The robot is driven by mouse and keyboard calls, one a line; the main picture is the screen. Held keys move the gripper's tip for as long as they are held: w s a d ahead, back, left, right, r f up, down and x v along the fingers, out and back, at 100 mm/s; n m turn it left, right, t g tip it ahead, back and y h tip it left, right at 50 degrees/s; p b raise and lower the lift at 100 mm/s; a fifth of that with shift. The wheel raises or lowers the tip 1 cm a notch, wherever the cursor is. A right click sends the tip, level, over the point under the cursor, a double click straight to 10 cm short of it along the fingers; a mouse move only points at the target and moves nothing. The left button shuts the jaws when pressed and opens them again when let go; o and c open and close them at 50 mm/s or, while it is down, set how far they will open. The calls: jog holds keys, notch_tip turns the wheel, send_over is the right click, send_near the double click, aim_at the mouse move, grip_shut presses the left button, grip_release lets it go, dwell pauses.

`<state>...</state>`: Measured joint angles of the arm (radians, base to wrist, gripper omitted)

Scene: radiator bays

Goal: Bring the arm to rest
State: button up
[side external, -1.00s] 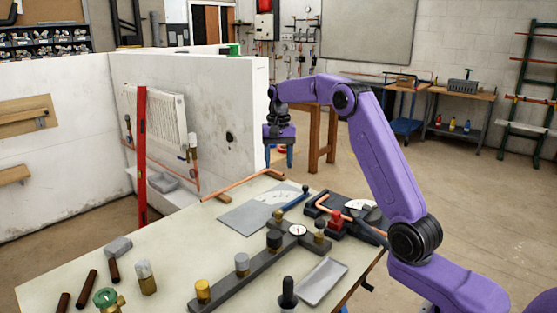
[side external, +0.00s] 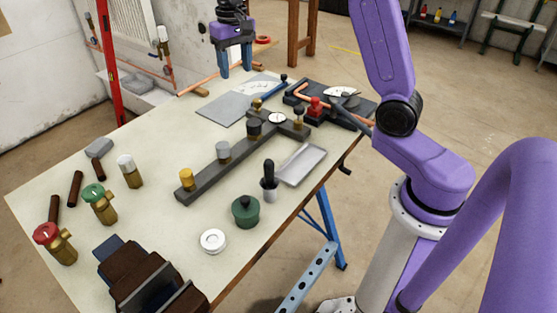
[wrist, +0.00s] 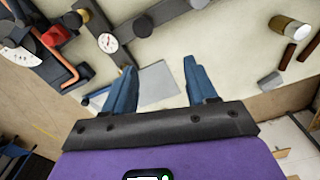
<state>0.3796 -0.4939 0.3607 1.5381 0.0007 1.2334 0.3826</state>
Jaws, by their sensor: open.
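My gripper (side external: 236,70) hangs fingers-down over the far end of the workbench (side external: 130,165), above the grey sheet and near a copper pipe. In the wrist view its two blue fingers (wrist: 160,68) stand wide apart with nothing between them. The grey sheet (side external: 222,108) lies flat on the bench; it also shows beyond the fingers in the wrist view (wrist: 158,88). No object is held. The height of the fingertips above the bench is hard to tell.
A dark manifold bar (side external: 208,178) with fittings and a gauge lies mid-bench. A pipe-bending tool (side external: 345,112), a grey tray (side external: 302,165), valves (side external: 105,208) and a dark vise (side external: 150,285) also occupy the bench. A red level (side external: 107,65) leans by the radiator wall.

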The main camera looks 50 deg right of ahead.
jog(key=s+a+f+n, duration=0.1)
jog(key=s+a+n, duration=0.25)
jog(key=s, duration=0.45)
jog(key=s+a+f+n, duration=0.1)
jog(key=s+a+n, duration=0.25)
jog(key=s, duration=0.45)
jog(key=s+a+n, duration=0.2)
jog(key=s+n, duration=0.2)
jog(key=s, duration=0.4)
jog(key=s+d+f+n, duration=0.3)
jog(key=s+n, duration=0.1)
jog(key=s, duration=0.7)
jog(key=shift+n, duration=0.3)
jog(key=shift+d+f, duration=0.1)
